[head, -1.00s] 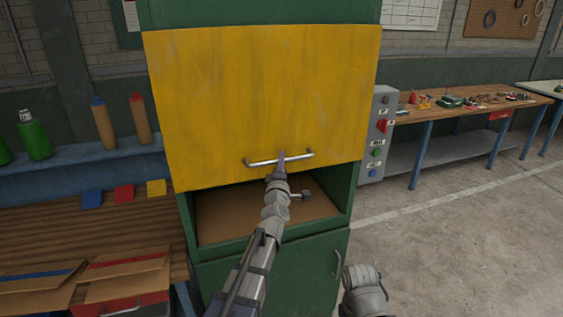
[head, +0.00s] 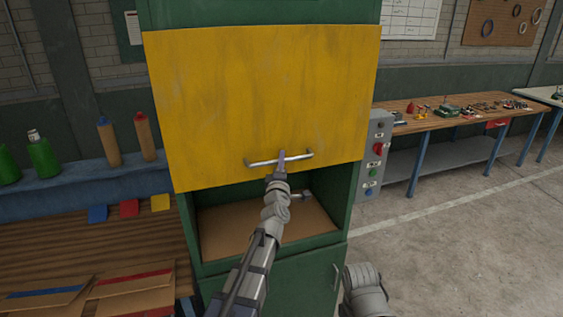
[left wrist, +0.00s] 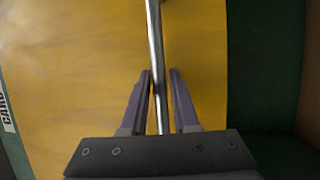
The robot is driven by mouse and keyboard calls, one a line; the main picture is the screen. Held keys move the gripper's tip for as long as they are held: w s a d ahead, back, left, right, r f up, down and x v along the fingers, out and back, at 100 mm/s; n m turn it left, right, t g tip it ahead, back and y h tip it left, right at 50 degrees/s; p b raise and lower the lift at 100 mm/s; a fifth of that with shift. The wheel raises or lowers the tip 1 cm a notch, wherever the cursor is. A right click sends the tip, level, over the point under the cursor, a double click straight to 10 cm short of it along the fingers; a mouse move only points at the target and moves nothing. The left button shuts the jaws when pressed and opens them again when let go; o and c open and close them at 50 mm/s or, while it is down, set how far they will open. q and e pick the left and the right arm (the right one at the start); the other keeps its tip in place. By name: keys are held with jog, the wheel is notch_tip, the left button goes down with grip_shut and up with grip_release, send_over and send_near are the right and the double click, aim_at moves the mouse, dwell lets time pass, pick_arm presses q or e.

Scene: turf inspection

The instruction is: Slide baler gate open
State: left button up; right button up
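The yellow baler gate (head: 260,95) covers the upper front of the green baler (head: 325,262) and is partly raised. Below its lower edge is an opening with brown material (head: 255,232) inside. A silver bar handle (head: 259,163) crosses the gate near its lower edge. My left gripper (head: 282,158) is at the middle of this handle. In the left wrist view the handle (left wrist: 155,35) runs between the two close fingers of the left gripper (left wrist: 160,75), with the yellow gate (left wrist: 100,50) behind.
A grey control box (head: 376,150) with buttons is on the baler's right side. A blue shelf (head: 90,190) with bottles and a wooden bench (head: 80,245) with boxes stand at left. A workbench (head: 460,115) is at right. The concrete floor (head: 450,250) there is clear.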

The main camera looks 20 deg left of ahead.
pick_arm(q)
jog(key=shift+o, duration=1.4)
jog(key=b+v, duration=0.1)
jog(key=v, duration=0.7)
jog(key=shift+w+f, duration=0.1)
